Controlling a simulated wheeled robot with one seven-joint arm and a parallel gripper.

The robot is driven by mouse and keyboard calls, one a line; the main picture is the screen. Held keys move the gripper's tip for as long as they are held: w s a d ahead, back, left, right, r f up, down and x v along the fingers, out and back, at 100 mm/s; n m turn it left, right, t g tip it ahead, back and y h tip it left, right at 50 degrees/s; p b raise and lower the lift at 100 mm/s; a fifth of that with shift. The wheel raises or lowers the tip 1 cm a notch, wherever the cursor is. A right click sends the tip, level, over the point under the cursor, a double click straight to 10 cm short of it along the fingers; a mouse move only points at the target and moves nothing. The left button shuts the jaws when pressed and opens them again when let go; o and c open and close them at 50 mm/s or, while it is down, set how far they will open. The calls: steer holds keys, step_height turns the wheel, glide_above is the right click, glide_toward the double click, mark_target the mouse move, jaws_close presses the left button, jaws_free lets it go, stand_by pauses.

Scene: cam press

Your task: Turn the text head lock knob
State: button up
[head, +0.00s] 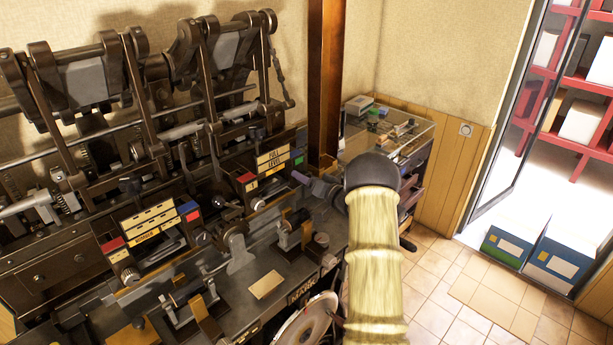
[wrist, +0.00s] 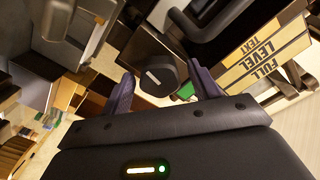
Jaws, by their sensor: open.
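A dark round knob (wrist: 158,76) with a pale stripe on its face shows in the wrist view, left of yellow plates reading TEXT, LEVEL and FULL (wrist: 262,60). My gripper (wrist: 163,84) is open, with one purple-grey finger to each side of the knob. Contact cannot be made out, and the fingertips look apart from it. In the head view, the gripper (head: 304,180) is at the right end of the machine, just right of the FULL LEVEL plates (head: 272,160). I cannot make out the knob there.
The dark machine (head: 150,170), with levers, rods and small knobs, fills the left. A rust-brown post (head: 326,80) stands behind the gripper. A glass-topped cabinet (head: 390,130) is beyond it. A pale wheel (head: 305,322) is at the front. Tiled floor (head: 450,285) is clear at right.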

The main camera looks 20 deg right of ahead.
steer(key=shift+c, duration=0.2)
steer(key=c, duration=0.9)
